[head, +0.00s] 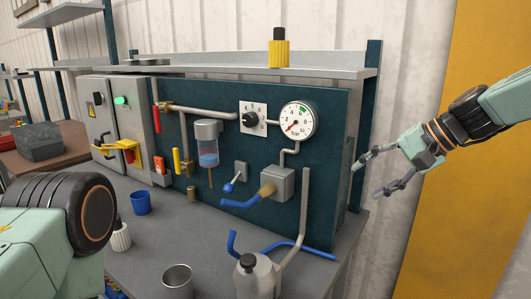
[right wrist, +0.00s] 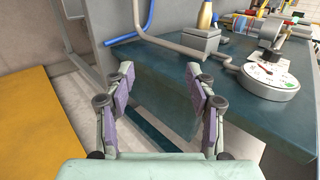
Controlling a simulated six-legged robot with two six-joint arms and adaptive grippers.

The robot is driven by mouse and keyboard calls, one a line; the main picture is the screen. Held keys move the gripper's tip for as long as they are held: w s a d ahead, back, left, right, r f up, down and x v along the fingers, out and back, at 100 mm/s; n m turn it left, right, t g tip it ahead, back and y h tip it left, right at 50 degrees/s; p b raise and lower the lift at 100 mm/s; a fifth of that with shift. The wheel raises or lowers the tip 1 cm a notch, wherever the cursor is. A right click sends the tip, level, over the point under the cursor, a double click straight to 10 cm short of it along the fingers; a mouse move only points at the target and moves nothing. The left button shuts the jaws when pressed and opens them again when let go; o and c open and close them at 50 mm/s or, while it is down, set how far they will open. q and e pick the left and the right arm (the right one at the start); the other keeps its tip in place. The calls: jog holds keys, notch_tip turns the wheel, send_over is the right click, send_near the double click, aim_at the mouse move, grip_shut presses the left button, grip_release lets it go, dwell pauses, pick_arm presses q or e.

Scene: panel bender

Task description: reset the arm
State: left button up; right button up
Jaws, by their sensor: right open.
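My right gripper (head: 372,173) is open and empty. In the head view it hangs in the air just right of the dark teal panel (head: 330,160), with its fingers pointing left. In the right wrist view my right gripper (right wrist: 165,78) shows two spread fingers with nothing between them, above the panel's edge. My left arm shows at the lower left of the head view, but its gripper is out of sight.
The panel carries a pressure gauge (head: 298,120), a dial knob (head: 251,118), a grey box (head: 278,184) and a filter bowl (head: 207,145). A blue cup (head: 141,203), a metal cup (head: 177,281) and a grey bottle (head: 254,276) stand on the bench. A yellow wall strip (head: 465,220) is at right.

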jog(key=w+d+f+t+h, duration=0.15)
jog(key=d+f+h, duration=0.3)
jog(key=f, duration=0.45)
jog(key=s+f+n+h+b, duration=0.15)
jog(key=s+f, duration=0.35)
jog(key=f, duration=0.5)
jog(key=s+f+h+b, duration=0.2)
jog(key=s+f, duration=0.3)
jog(key=f, duration=0.5)
jog(key=s+a+f+n+g+b, duration=0.1)
jog(key=s+f+g+b, duration=0.1)
jog(key=s+f, duration=0.5)
jog(key=s+a+f+n+g+b, duration=0.2)
jog(key=s+f, duration=0.5)
jog(key=s, duration=0.8)
jog(key=s+a+f+n+g+b, duration=0.1)
jog(key=s+f+g+b, duration=0.1)
jog(key=s+f, duration=0.5)
jog(key=s, duration=0.4)
jog(key=shift+a+f+n+y, duration=0.3)
jog(key=shift+f+n, duration=0.05)
jog(key=shift+s+a, duration=0.1)
